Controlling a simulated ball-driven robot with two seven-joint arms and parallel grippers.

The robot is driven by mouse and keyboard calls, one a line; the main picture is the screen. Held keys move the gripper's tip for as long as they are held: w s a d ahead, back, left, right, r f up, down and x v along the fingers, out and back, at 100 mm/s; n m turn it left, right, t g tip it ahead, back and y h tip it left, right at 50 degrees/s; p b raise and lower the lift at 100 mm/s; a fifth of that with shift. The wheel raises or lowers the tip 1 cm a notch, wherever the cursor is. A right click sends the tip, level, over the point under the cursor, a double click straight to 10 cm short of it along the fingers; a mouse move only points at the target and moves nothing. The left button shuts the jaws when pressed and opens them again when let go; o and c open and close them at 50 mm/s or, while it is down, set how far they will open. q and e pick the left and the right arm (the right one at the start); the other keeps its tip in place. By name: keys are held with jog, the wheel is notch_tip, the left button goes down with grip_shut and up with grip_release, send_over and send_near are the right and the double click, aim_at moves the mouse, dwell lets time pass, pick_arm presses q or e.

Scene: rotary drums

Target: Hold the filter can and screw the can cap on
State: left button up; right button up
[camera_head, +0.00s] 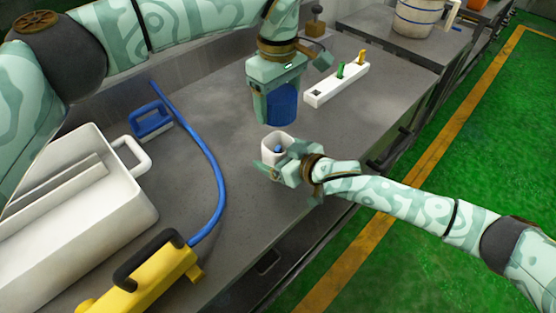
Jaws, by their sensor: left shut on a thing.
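A blue cylinder (284,104), seemingly the can cap, is in my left gripper (272,98), which is shut on it. It is held upright above the bench, beyond a white open can (268,145). This seems to be the filter can, and a small blue part (278,149) shows at its mouth. The cylinder and the can look apart. My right gripper (272,165) is at the near right side of the white can. Its fingers overlap the can, and I cannot tell whether they are closed on it.
A white strip (335,86) with green and yellow pegs lies behind. A white tub (140,205), a blue-handled tool (152,121), a blue hose (212,165) and a yellow tool (150,280) fill the left. The grey bench is clear around the can.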

jog(key=c, duration=1.5)
pick_arm(q)
jog(key=shift+f, duration=2.45)
pick_arm(e)
jog(key=shift+o, duration=0.2)
pick_arm(q)
jog(key=shift+f, duration=0.15)
jog(key=shift+f, duration=0.75)
jog(key=shift+s+d+f, duration=0.15)
jog(key=shift+s+f, duration=0.1)
jog(key=shift+f, duration=0.5)
